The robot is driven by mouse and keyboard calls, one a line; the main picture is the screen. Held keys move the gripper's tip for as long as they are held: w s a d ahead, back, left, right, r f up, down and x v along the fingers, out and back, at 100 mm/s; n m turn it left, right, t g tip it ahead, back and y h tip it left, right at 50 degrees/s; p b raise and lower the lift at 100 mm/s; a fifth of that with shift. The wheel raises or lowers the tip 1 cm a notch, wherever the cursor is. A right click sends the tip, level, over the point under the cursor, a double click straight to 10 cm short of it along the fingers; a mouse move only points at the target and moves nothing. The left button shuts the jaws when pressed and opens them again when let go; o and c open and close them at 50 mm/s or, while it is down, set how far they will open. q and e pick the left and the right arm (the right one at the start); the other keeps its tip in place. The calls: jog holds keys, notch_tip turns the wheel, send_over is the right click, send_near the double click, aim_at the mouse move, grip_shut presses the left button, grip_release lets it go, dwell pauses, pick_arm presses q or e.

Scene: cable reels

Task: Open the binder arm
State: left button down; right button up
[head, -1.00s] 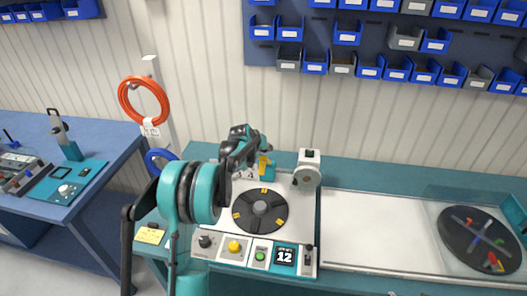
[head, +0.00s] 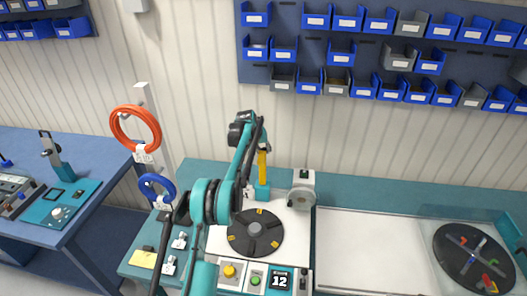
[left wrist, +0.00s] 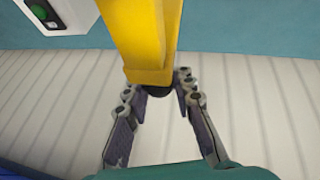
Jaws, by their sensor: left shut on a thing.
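The yellow binder arm (head: 262,165) stands nearly upright on its teal base (head: 262,192) at the back of the machine, behind the dark round turntable (head: 255,233). My left gripper (head: 259,143) is at the top of the binder arm, partly hidden by my own arm links. In the left wrist view the yellow bar (left wrist: 148,40) comes down from the top. Its dark end knob (left wrist: 158,91) sits between the tips of my left gripper (left wrist: 160,85), which is shut on it. My right gripper is not in view.
A grey-white unit (head: 302,190) stands right of the binder arm. Orange (head: 136,128) and blue (head: 157,188) cable coils hang on a post at left. A control panel with buttons (head: 255,280) is in front. Blue bins (head: 341,53) line the wall. A second disc (head: 474,258) lies far right.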

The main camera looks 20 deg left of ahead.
pick_arm(q)
jog(key=shift+w+a, duration=0.2)
jog(key=shift+w, duration=0.3)
jog(key=c, duration=1.3)
grip_release()
jog(key=shift+f, duration=0.1)
jog(key=shift+o, duration=0.2)
jog(key=d+v, duration=0.1)
jog(key=v, duration=1.1)
jog(key=shift+a, duration=0.45)
